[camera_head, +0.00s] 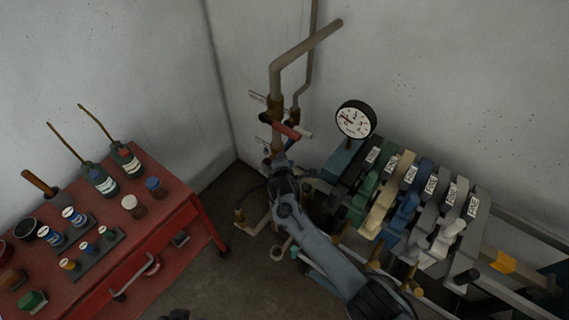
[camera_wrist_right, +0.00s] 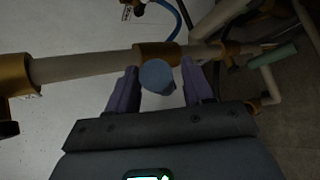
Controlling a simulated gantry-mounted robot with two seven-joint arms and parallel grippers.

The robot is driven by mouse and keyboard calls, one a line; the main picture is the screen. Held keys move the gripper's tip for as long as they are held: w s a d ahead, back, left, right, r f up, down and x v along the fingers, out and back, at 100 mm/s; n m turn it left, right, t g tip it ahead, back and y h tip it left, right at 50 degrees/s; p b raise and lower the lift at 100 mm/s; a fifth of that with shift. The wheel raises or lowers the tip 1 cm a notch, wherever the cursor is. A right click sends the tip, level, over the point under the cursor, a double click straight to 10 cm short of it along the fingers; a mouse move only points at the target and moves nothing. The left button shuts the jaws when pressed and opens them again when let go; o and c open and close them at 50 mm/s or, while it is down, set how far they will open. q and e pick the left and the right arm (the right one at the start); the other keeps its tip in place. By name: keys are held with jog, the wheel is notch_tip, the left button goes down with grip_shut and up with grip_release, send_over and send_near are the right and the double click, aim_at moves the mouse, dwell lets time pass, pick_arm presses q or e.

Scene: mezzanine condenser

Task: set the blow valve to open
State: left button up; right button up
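Brass valves sit on the grey pipework in the corner, with a red lever (camera_head: 285,130) and a blue handle (camera_head: 289,144) just below it. Small white tags hang beside them, too small to read, so I cannot tell by label which is the blow valve. My right gripper (camera_head: 280,167) reaches up to the pipework just below the blue handle. In the right wrist view its two purple-grey fingers (camera_wrist_right: 160,93) stand apart on either side of a round blue handle end (camera_wrist_right: 157,77), beneath a brass fitting (camera_wrist_right: 156,54). Finger contact is unclear. My left gripper is not visible.
A round gauge (camera_head: 355,119) stands right of the pipes. A row of coloured levers (camera_head: 400,205) is at the right, close to my right arm. A red cart (camera_head: 167,226) with bottles and small jars stands at the left. Bare floor lies between.

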dwell(0.3)
jog(key=shift+p+v, duration=0.35)
jog(key=shift+v, duration=0.45)
jog(key=v, duration=0.9)
jog(key=shift+p, duration=0.45)
jog(key=shift+r, duration=0.1)
